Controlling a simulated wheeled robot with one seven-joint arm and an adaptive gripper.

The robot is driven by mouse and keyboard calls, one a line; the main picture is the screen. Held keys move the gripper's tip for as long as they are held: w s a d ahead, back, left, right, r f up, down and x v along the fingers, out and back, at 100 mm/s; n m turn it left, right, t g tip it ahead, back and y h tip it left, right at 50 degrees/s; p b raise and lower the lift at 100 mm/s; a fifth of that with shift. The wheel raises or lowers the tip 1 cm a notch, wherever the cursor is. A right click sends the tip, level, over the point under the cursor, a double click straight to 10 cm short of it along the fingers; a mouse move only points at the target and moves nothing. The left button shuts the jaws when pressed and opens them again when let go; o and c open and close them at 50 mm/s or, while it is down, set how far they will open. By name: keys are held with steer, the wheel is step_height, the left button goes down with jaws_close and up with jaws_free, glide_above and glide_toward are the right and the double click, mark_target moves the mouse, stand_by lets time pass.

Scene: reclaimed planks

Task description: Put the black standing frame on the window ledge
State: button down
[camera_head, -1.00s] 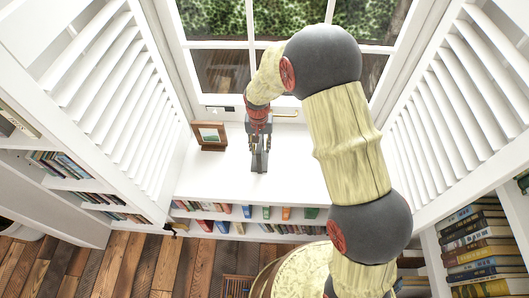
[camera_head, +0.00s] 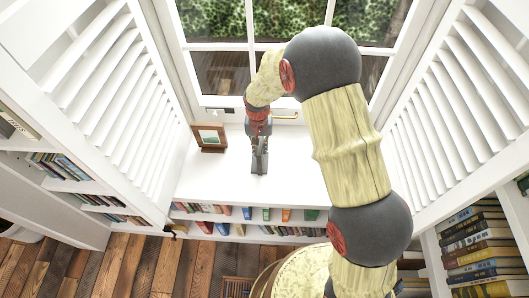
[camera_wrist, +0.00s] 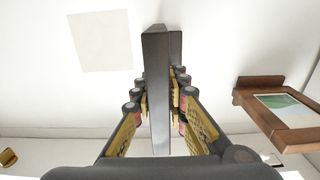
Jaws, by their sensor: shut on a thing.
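The black standing frame (camera_head: 259,162) is seen nearly edge-on as a thin dark upright slab, over the middle of the white window ledge (camera_head: 205,176). In the wrist view the black frame (camera_wrist: 157,95) runs between the fingers. My gripper (camera_head: 259,139) points down and is shut on it, with finger pads on both sides; the gripper (camera_wrist: 160,88) also shows in the wrist view. The frame's lower edge is at or close to the ledge; I cannot tell whether it touches. Its picture face is hidden.
A brown wooden picture frame (camera_head: 209,138) stands on the ledge to the left. The window (camera_head: 225,72) with a brass handle (camera_head: 286,117) is behind. White louvred shutters (camera_head: 105,95) flank both sides. Book shelves (camera_head: 235,212) lie below the front edge. The ledge right of the gripper looks clear.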

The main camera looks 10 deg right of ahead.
steer(key=shift+r, duration=0.5)
steer(key=s+d+r+p, duration=0.3)
steer(key=s+r+p, duration=0.2)
steer(key=s+r, duration=0.7)
steer(key=shift+s+d, duration=0.4)
steer(key=shift+s, duration=0.4)
